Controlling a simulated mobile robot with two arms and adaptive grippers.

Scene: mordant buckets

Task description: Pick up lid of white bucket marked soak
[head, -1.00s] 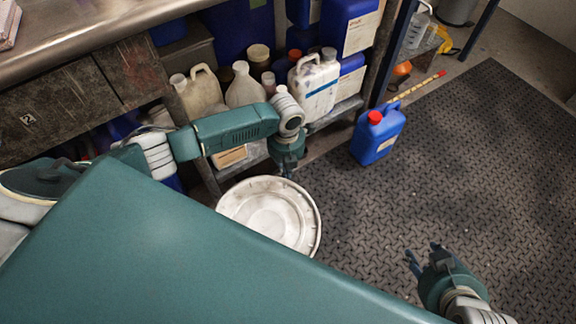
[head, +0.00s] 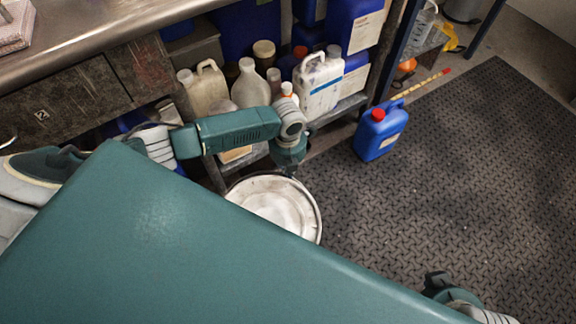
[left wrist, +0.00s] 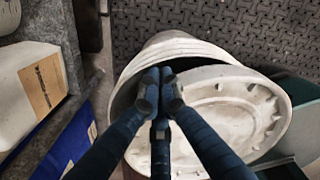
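The white round lid (head: 275,208) shows in the head view below my left gripper (head: 289,172), partly hidden by my teal body. In the left wrist view the lid (left wrist: 235,112) is tilted against the white bucket (left wrist: 180,48), with a dark gap between lid and bucket rim. The fingers of my left gripper (left wrist: 160,88) are drawn together over the lid's edge and appear shut on it. No "soak" marking is readable. My right gripper (head: 438,284) is at the lower right of the head view, apart from the bucket and mostly hidden by my body.
A shelf behind the bucket holds several bottles and a white jug (head: 318,84). A blue canister (head: 379,132) with a red cap stands on the dark mat (head: 450,180) to the right. The mat is otherwise largely clear. A metal counter (head: 100,30) lies at upper left.

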